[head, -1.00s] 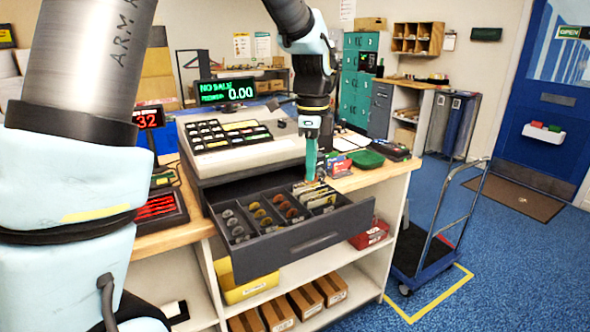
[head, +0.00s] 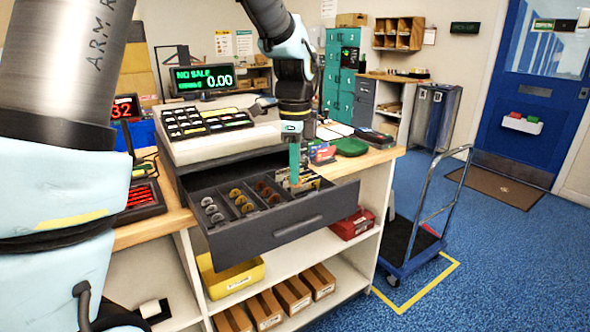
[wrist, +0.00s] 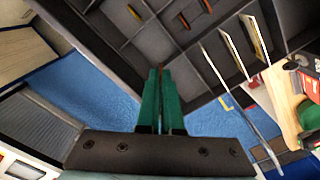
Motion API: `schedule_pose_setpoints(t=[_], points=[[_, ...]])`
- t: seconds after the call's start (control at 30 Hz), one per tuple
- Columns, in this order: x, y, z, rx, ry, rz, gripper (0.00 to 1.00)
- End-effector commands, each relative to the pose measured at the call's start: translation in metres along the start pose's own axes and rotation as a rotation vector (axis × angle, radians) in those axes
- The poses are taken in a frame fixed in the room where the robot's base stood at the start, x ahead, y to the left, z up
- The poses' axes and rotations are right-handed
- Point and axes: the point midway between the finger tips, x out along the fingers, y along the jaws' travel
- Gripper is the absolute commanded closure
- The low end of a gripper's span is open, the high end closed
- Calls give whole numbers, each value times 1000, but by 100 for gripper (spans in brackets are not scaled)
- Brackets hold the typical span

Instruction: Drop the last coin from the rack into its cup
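My gripper (head: 294,180) has green fingers pointing down over the right part of the open cash drawer (head: 290,234). In the wrist view the fingers (wrist: 160,75) are nearly together, with a thin copper-brown sliver between the tips that looks like a coin edge-on. The drawer has coin cups in columns: silver coins (head: 212,210) at left, gold coins (head: 240,202) in the middle, copper coins (head: 267,192) nearest my gripper. Copper coins (wrist: 183,20) also show beyond the fingertips in the wrist view. I cannot make out the coin rack clearly.
Upright pale dividers or notes (wrist: 232,50) stand in the drawer to the right of the coin cups. The cash register (head: 215,135) is behind the drawer. A green tray (head: 350,146) lies on the counter. A blue cart (head: 408,250) stands on the floor at right.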

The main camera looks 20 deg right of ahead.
Motion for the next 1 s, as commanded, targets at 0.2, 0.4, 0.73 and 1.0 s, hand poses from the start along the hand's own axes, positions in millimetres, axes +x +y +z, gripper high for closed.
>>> schedule_pose_setpoints(t=[0.2, 0.4, 0.73, 1.0], points=[[0, 0, 0, 0, 0, 0, 80], [0, 0, 0, 0, 0, 0, 62], [-8, -1, 0, -1, 0, -3, 62], [-56, -1, 0, -1, 1, -6, 62]])
